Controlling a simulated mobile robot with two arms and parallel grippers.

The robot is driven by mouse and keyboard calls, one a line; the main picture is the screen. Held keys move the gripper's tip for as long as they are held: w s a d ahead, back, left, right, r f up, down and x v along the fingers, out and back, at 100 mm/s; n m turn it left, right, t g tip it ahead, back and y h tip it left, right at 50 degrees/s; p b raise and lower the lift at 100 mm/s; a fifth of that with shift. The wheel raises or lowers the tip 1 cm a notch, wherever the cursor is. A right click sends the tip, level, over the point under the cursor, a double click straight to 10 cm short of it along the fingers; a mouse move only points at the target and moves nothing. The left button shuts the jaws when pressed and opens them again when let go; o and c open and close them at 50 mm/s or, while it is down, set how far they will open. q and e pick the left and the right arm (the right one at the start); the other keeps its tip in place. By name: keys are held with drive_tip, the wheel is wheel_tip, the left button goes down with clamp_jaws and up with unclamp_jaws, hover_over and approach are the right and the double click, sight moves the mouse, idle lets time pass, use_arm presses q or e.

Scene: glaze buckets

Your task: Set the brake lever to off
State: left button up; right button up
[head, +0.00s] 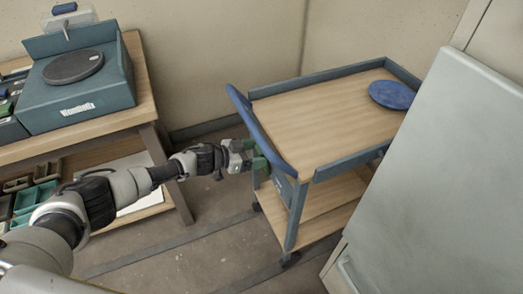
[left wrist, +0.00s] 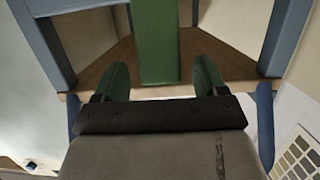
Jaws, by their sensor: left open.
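A cart with wooden shelves and a blue-grey frame (head: 290,215) stands in the middle of the head view. My left gripper (head: 259,160) is at the cart's near left end, just below its blue push handle (head: 258,128). In the left wrist view a green upright bar (left wrist: 158,35), which looks like the brake lever, stands between my two green fingers (left wrist: 160,72). The fingers are open, with a gap on each side of the bar. In the head view the gripper hides most of the lever, so its setting cannot be told.
A blue disc (head: 391,95) lies on the cart's top. A wooden workbench (head: 140,75) with a blue-grey box and a dark round plate stands at the left. A pale grey cabinet panel (head: 430,190) is close at the right. Floor is clear between bench and cart.

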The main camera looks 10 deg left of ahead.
use_arm(q)
drive_tip(key=p+v, duration=0.1)
drive_tip(key=v, duration=0.7)
